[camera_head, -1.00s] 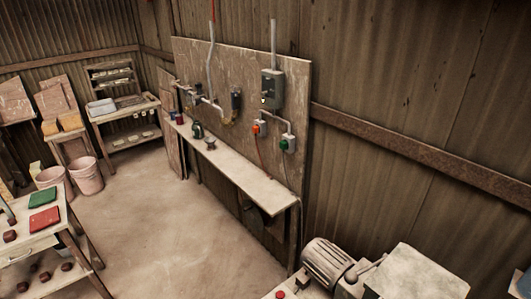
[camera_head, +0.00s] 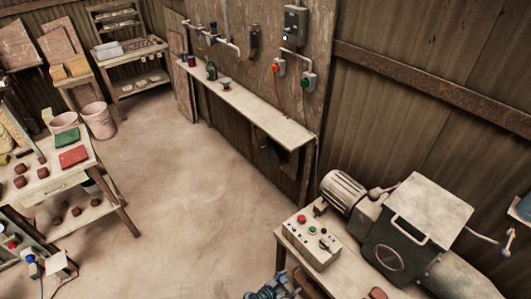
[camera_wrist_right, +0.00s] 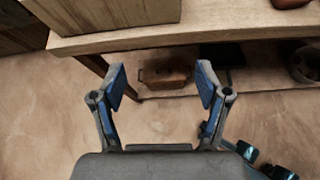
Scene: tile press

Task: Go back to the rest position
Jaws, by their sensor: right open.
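My right gripper (camera_head: 272,290) shows in part at the bottom edge of the head view, in front of the machine table. In the right wrist view the right gripper (camera_wrist_right: 162,84) is open, its two blue-padded fingers wide apart with nothing between them. Beyond the fingers is the edge of a wooden table (camera_wrist_right: 215,36), with a brown box-like thing (camera_wrist_right: 165,76) on a lower level behind the gap. My left gripper is not in view.
A control box (camera_head: 312,243) with buttons and a dark machine (camera_head: 395,240) with a motor stand on the table at right. A narrow wall shelf (camera_head: 240,102) runs behind. A worktable (camera_head: 62,180) with red and green pieces stands left. The middle floor is clear.

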